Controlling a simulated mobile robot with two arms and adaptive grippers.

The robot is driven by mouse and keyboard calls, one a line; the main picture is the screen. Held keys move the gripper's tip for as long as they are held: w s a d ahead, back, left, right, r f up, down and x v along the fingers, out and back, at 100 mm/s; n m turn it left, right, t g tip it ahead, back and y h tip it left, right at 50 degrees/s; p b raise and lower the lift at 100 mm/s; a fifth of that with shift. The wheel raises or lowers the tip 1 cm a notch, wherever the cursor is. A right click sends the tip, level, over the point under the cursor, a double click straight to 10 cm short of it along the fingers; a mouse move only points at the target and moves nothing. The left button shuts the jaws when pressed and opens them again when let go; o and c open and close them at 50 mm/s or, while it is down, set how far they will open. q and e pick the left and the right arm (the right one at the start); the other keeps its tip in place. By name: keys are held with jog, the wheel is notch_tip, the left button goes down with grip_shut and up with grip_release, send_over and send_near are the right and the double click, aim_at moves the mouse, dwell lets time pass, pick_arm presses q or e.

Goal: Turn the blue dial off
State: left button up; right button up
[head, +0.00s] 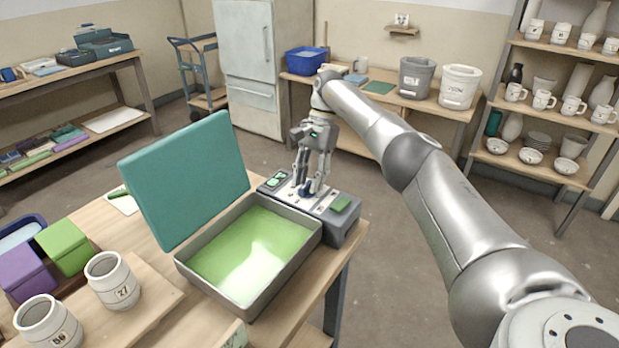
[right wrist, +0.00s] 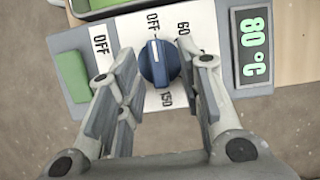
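The blue dial (right wrist: 159,65) sits on a pale label plate of a grey control box (head: 345,232). Its white mark points up in the right wrist view, toward the word OFF; 60 and 150 are printed on its right side and below. My right gripper (right wrist: 158,62) is open, its fingers on either side of the dial with gaps showing. In the head view the right gripper (head: 304,190) points down over the box and hides most of the dial. A display (right wrist: 252,50) reads 80 °C. My left gripper is not in view.
A green block (right wrist: 72,77) is on the box beside another OFF label. A tray of green liquid (head: 185,266) with a raised teal lid (head: 190,180) adjoins the box. Jars (head: 112,280) and green and purple tubs stand left. Floor right of the table is clear.

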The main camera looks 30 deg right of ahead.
aim_at(310, 181)
jog(key=shift+r, duration=0.1)
notch_tip(310, 181, up, 10)
dwell(0.4)
dwell(0.5)
